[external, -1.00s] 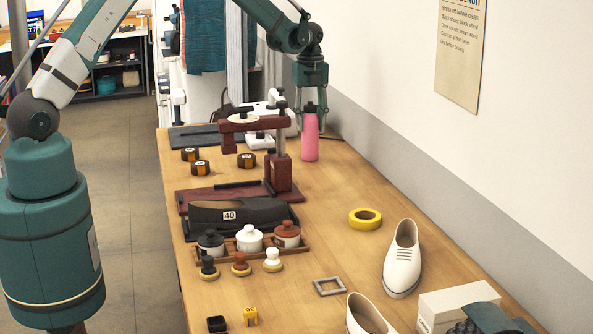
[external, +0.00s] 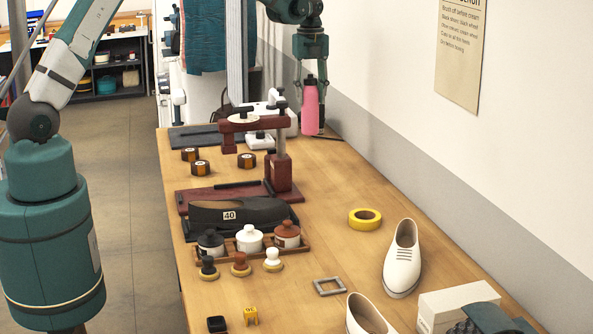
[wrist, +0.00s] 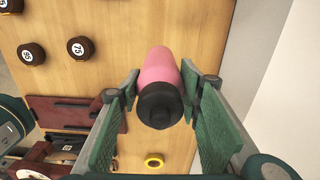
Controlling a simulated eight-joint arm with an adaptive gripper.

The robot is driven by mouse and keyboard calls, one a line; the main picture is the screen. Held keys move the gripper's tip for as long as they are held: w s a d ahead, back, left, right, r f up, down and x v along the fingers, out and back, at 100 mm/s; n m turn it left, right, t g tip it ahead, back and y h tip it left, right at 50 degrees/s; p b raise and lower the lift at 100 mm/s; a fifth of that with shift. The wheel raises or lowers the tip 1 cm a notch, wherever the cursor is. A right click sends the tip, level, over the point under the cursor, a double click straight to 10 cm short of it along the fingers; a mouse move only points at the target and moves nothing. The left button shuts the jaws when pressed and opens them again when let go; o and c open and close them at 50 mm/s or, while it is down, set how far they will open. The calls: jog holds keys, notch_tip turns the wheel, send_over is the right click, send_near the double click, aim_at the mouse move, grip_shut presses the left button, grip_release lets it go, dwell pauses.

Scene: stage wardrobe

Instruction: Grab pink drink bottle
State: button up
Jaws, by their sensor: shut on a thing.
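The pink drink bottle (external: 310,112) has a black cap and is near the back right of the wooden bench, beside the wall. It hangs upright or nearly so, with its base apparently above the bench top. My gripper (external: 312,118) points down over it, with the fingers on either side of its body. In the wrist view the pink bottle (wrist: 161,66) lies between the green fingers of my gripper (wrist: 162,90), its black cap towards the camera.
A dark red stand (external: 282,170) with a post is in front and left of the bottle. A white machine (external: 262,135) stands close on its left. The wall (external: 380,100) is close on the right. A yellow tape roll (external: 365,217) and white shoes (external: 402,262) lie nearer.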

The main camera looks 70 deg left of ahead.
jog(key=shift+r, duration=0.35)
jog(key=shift+d, duration=0.15)
dwell(0.3)
